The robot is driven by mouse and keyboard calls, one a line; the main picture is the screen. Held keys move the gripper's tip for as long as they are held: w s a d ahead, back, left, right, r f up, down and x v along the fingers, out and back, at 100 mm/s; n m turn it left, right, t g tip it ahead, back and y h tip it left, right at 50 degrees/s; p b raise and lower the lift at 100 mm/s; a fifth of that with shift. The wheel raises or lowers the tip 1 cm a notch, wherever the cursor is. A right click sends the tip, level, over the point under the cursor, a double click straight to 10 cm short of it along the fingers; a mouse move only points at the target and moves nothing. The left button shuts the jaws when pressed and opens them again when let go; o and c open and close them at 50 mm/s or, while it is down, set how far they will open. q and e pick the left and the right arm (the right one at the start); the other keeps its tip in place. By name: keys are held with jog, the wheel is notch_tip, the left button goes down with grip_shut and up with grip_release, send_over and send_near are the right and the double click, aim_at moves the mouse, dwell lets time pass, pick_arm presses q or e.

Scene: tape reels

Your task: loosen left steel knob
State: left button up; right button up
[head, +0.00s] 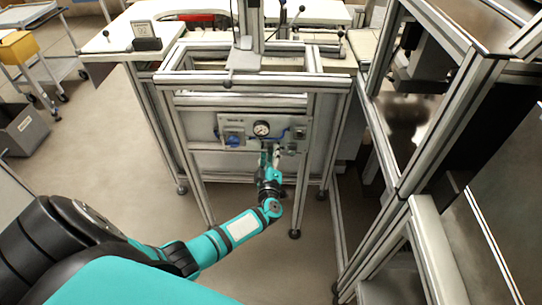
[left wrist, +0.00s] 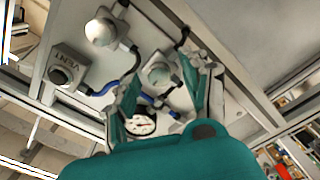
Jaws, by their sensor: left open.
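A panel (head: 222,125) on the frame's front carries a round gauge (head: 262,128). My left gripper (head: 272,154) is at this panel, just below the gauge; it is small there and partly hidden by its own wrist. In the left wrist view its two fingers (left wrist: 160,76) are open and stand apart, one on each side of a round steel knob (left wrist: 158,74). I cannot tell whether they touch it. A second steel knob (left wrist: 100,31) is outside the fingers, up and left. The gauge (left wrist: 140,124) shows between the finger bases. My right gripper is not in view.
A box marked VENT (left wrist: 63,70) with a round button is at left in the wrist view. Blue and black hoses (left wrist: 130,68) run close to the fingers. A metal frame (head: 400,185) stands close on the right. The floor (head: 110,150) left of the stand is clear.

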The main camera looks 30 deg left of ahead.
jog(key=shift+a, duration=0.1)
pick_arm(q)
grip_shut()
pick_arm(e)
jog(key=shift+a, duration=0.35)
